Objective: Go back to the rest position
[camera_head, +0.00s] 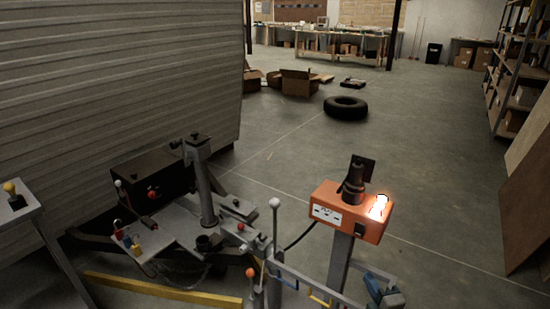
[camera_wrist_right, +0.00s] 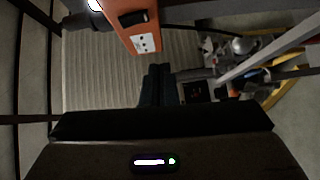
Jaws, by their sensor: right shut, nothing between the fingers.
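My right gripper (camera_head: 384,292) shows small at the bottom edge of the head view, below and right of the orange box. In the right wrist view its dark fingers (camera_wrist_right: 160,84) are together, with nothing between them. They point toward the pale ribbed wall, and I see no contact with anything. My left gripper is in neither view.
The orange socket box (camera_head: 334,213) stands on a post close by, with a lit lamp and a dark fitting on top; it also shows in the wrist view (camera_wrist_right: 141,42). The trailer tongue (camera_head: 180,222) and camper wall (camera_head: 110,90) lie left. Open floor with a tyre (camera_head: 346,108) lies beyond.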

